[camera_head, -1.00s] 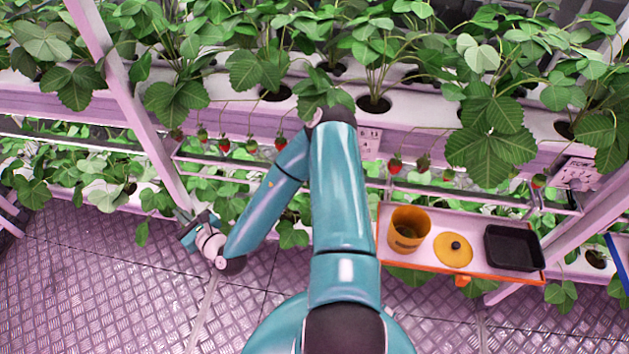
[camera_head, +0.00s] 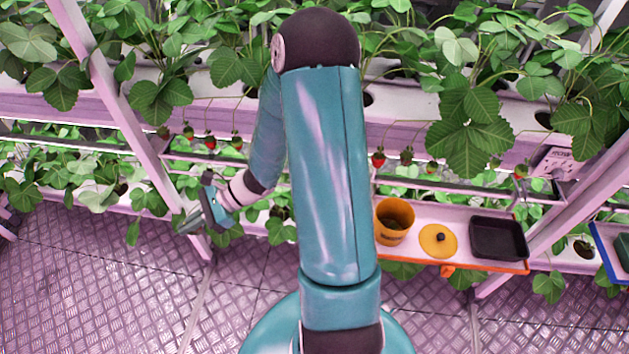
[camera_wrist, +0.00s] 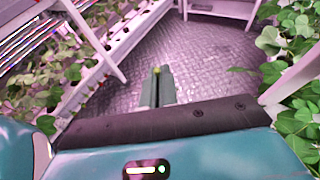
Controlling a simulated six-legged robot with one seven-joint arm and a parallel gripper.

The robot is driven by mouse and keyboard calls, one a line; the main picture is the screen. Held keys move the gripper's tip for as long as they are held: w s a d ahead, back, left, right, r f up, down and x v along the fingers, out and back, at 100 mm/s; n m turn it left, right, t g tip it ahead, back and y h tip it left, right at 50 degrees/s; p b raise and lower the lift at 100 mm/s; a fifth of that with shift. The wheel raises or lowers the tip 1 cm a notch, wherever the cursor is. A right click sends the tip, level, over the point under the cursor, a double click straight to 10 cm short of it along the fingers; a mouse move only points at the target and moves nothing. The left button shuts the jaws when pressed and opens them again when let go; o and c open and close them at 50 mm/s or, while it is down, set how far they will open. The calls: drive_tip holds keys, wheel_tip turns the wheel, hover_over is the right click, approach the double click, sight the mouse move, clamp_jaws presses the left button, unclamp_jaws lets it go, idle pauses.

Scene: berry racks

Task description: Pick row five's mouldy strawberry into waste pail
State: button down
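Several strawberries hang in a line under the upper rack's edge in the head view. Some are red, such as one berry (camera_head: 378,158) right of my arm and another (camera_head: 210,141) left of it. A darker berry (camera_head: 406,154) hangs beside the right one; I cannot tell for sure which is mouldy. The orange-yellow pail (camera_head: 395,220) stands open on a tray, its contents unclear. My gripper (camera_head: 190,224) is low at the left, below the berries and apart from them.
The orange-edged tray (camera_head: 400,257) also holds a yellow lid (camera_head: 437,241) and a black container (camera_head: 498,238). A slanted pink post (camera_head: 135,130) stands close to my gripper. Large leaves (camera_head: 470,130) overhang the right berries. The metal floor (camera_head: 110,285) is clear.

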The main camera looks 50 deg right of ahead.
drive_tip(key=s+d+f+n+g+h, duration=0.1)
drive_tip(key=s+d+n+g+h, duration=0.2)
drive_tip(key=s+d+n+g, duration=0.55)
drive_tip(key=s+d+n+g+h, duration=0.3)
drive_tip(key=s+d+n+g, duration=0.25)
drive_tip(key=s, duration=0.65)
drive_tip(key=s+d+r+n+t+h, duration=0.1)
drive_tip(key=s+d+r+n+h, duration=0.3)
drive_tip(key=s+d, duration=0.55)
drive_tip(key=s+d+r+n+h, duration=0.2)
drive_tip(key=s+d+r+n, duration=0.25)
drive_tip(key=s+d, duration=0.45)
drive_tip(key=f, duration=0.3)
drive_tip(key=d+f, duration=0.1)
drive_tip(key=f, duration=0.1)
drive_tip(key=shift+w+f, duration=0.1)
drive_tip(key=shift+w, duration=0.2)
drive_tip(key=c, duration=0.8)
unclamp_jaws()
